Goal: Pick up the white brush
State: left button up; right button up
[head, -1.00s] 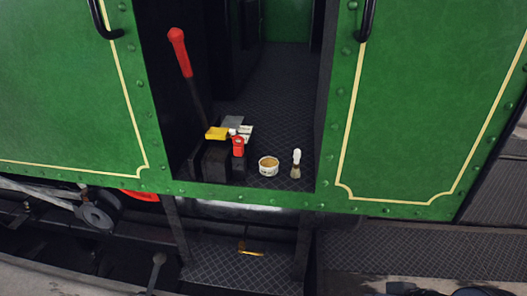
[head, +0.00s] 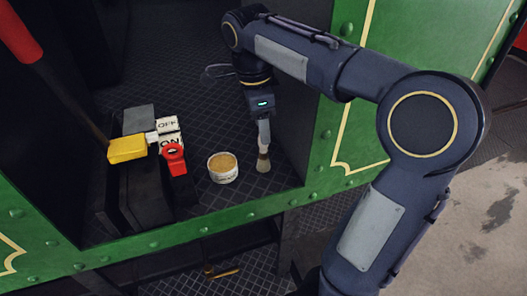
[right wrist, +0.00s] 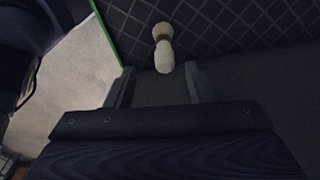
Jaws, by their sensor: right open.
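The white brush (head: 264,133) stands upright, bristles down, on the dark patterned floor of the green tram's doorway. My right gripper (head: 263,114) is directly over it, pointing down, with the top of the white handle at its jaws. In the right wrist view the brush (right wrist: 163,48) shows just beyond the gap between the two open fingers of my right gripper (right wrist: 160,83). Whether the fingers touch the handle cannot be told. My left gripper is not in view.
A small tub (head: 222,168) stands just left of the brush. Further left are a dark box with a yellow block (head: 127,149), a red piece (head: 174,160), ON/OFF labels and a red-handled lever (head: 20,32). The green door frame (head: 325,150) rises close on the right.

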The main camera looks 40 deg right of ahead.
aim_at(265, 149)
jog(key=shift+w+d+f+m, duration=0.1)
jog(key=shift+w+f+m, duration=0.2)
jog(key=shift+f, duration=0.15)
jog(key=f, duration=0.2)
jog(key=f+b, duration=0.1)
jog(key=f, duration=0.4)
jog(key=shift+s+d+b, duration=0.25)
jog(key=shift+d+b, duration=0.15)
grip_shut()
jog(key=shift+r+p, duration=1.15)
jog(key=shift+r, duration=3.85)
